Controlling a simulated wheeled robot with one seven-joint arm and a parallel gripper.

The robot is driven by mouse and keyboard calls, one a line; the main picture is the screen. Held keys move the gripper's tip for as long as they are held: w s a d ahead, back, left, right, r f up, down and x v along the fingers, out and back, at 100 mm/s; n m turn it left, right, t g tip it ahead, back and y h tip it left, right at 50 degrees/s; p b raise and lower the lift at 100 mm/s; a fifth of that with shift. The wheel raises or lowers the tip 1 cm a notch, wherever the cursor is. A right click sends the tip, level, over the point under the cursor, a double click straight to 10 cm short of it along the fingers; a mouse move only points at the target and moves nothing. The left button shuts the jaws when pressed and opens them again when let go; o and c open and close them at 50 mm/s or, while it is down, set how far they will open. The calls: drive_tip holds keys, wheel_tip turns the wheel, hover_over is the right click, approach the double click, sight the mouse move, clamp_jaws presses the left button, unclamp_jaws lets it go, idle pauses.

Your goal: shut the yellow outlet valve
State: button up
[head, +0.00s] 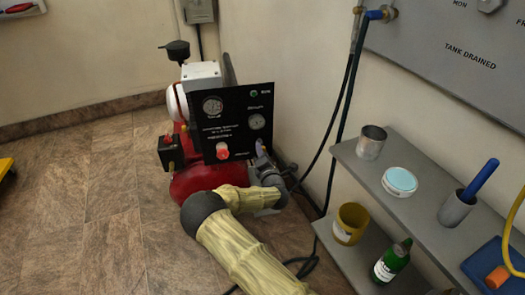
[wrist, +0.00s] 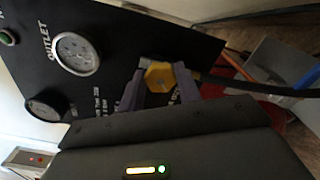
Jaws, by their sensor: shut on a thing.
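The yellow outlet valve (wrist: 158,76) sits on the black panel in the wrist view, between the two fingers of my gripper (wrist: 162,88). The fingers are shut on it, one on each side. In the head view my gripper (head: 265,152) is at the lower right edge of the black panel (head: 238,104), and the valve itself is hidden there by the gripper. The outlet gauge (wrist: 77,53) shows beside the valve in the wrist view. A red knob (head: 222,151) is on the panel's lower left in the head view.
The red tank (head: 190,182) is under the panel. Dark hoses (head: 340,125) hang by the wall.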

drive_tip(key=m, duration=0.9)
drive_tip(key=m+p, duration=0.1)
drive_tip(key=m, duration=0.8)
drive_tip(key=m+p, duration=0.1)
drive_tip(key=m, duration=0.7)
drive_tip(key=shift+s+a+f+m, duration=0.1)
drive_tip(key=shift+a+f+m, duration=0.05)
drive_tip(key=shift+f+m, duration=0.2)
drive_tip(key=o, duration=1)
drive_tip(key=shift+r, duration=0.1)
drive_tip(key=shift+c, duration=0.2)
drive_tip(key=p+v, duration=0.3)
drive_tip(key=v, duration=1.4)
drive_tip(key=shift+s, duration=0.2)
